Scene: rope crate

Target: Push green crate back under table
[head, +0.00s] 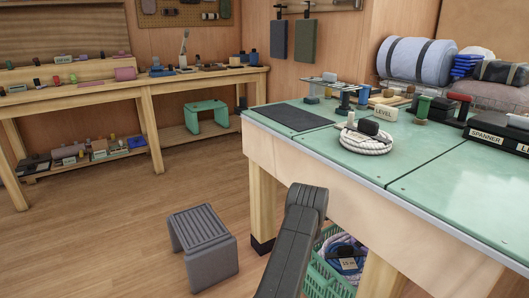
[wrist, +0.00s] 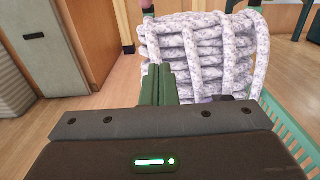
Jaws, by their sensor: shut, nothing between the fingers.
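The green crate (head: 318,277) is on the floor under the near edge of the green-topped table (head: 440,190), partly hidden by my arm and a table leg. It holds a coil of pale speckled rope, with a dark tag reading "15 m" in front. In the wrist view the rope coil (wrist: 200,50) fills the upper middle, and the crate's green slatted wall (wrist: 290,135) runs along the right. My gripper (wrist: 158,70) is shut and empty, its green fingers in front of the rope's left part. I cannot tell whether they touch the crate. The head view hides my gripper.
A grey ribbed stool (head: 203,245) stands on the floor left of my arm. A wooden table leg (head: 262,200) stands beyond the arm, and another (head: 380,278) stands right of the crate. A white rope coil (head: 362,138) lies on the table. Open floor extends left.

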